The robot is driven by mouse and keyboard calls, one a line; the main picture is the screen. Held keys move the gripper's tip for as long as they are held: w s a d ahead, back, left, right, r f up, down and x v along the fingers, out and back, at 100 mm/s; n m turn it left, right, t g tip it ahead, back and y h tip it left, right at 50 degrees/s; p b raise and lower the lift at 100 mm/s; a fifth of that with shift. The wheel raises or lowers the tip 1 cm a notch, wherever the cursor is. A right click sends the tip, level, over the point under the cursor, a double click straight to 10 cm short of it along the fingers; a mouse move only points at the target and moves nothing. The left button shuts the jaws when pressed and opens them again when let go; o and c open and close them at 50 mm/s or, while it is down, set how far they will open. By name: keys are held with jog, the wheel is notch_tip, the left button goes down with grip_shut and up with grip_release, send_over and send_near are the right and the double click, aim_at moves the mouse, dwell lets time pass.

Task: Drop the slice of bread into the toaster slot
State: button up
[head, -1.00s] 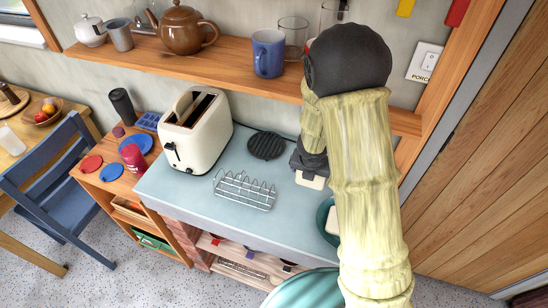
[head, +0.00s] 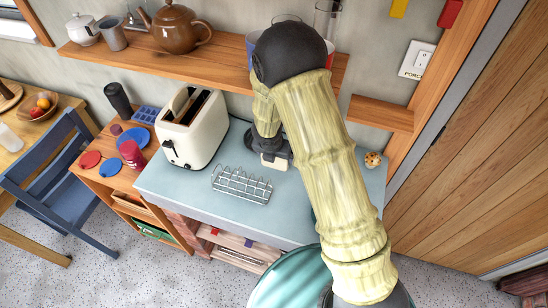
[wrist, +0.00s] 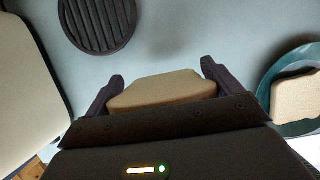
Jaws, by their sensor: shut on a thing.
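The cream toaster (head: 190,140) stands at the left of the blue-grey counter, with two dark slots in its top; I see no bread in them. Its cream side also fills the left edge of the wrist view (wrist: 25,85). My gripper (wrist: 162,76) is shut on a slice of bread (wrist: 162,92), which sits between the two dark fingers. In the head view my gripper (head: 270,152) is to the right of the toaster, apart from it, with the pale slice (head: 273,163) below it. My arm hides part of the counter.
A wire toast rack (head: 242,185) stands in front of the toaster and gripper. A dark ribbed round trivet (wrist: 98,22) lies on the counter. Another bread slice (wrist: 298,97) lies in a teal dish (wrist: 268,88). A wooden shelf (head: 230,73) runs above the counter.

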jog(key=shift+w+a+f+b, duration=0.25)
jog(key=shift+a+f+b, duration=0.15)
jog(key=shift+f+b, duration=0.25)
notch_tip(320, 180, down, 2)
jog(key=shift+d+f+b, duration=0.1)
jog(key=shift+b, duration=0.85)
jog(key=shift+w+f, duration=0.1)
jog(key=shift+f, duration=0.05)
jog(key=shift+w, duration=0.15)
jog(key=shift+d, duration=0.15)
jog(key=shift+s, duration=0.2)
jog(key=o, duration=0.7)
jog(key=shift+a, duration=0.25)
jog(key=shift+s+d, duration=0.1)
